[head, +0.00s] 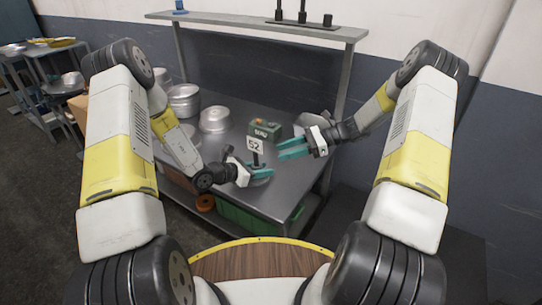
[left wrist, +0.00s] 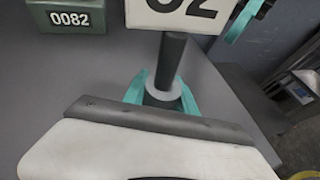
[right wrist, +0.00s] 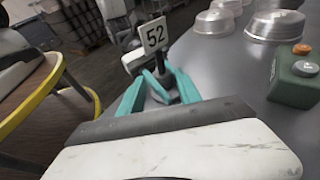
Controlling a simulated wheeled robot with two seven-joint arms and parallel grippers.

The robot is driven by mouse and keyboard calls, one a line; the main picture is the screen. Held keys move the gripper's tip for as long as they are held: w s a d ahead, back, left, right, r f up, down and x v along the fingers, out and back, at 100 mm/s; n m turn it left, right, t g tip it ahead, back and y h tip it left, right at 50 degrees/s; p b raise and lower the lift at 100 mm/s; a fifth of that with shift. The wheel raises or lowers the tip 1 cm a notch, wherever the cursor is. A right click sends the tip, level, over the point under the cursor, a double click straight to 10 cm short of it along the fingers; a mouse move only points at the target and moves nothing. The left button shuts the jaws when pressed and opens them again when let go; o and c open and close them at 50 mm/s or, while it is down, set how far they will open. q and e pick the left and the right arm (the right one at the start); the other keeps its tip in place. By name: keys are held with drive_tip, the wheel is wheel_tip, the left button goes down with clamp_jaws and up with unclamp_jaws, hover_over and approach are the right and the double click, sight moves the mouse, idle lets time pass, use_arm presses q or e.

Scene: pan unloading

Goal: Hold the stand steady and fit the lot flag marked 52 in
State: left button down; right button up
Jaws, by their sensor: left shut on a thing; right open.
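The white lot flag marked 52 (head: 255,146) is upright on top of the dark post of the stand (head: 256,159), close to the table's front edge. The flag's lower part shows in the left wrist view (left wrist: 172,14) above the post (left wrist: 172,58). My left gripper (head: 261,173) is shut on the stand low down, with a teal finger on each side (left wrist: 162,92). My right gripper (head: 280,149) is open and empty, right of the flag and apart from it. In the right wrist view the flag (right wrist: 154,36) stands beyond its open fingers (right wrist: 160,86). How deep the flag sits is hidden.
A green box (head: 264,131) with buttons and the label 0082 (left wrist: 70,18) stands behind the flag. Metal pans (head: 214,120) stand at the back left of the grey table. A shelf (head: 260,25) runs above. The table's front right is clear.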

use_arm(q)
drive_tip(key=c, duration=0.9)
unclamp_jaws()
use_arm(e)
drive_tip(key=shift+v, duration=1)
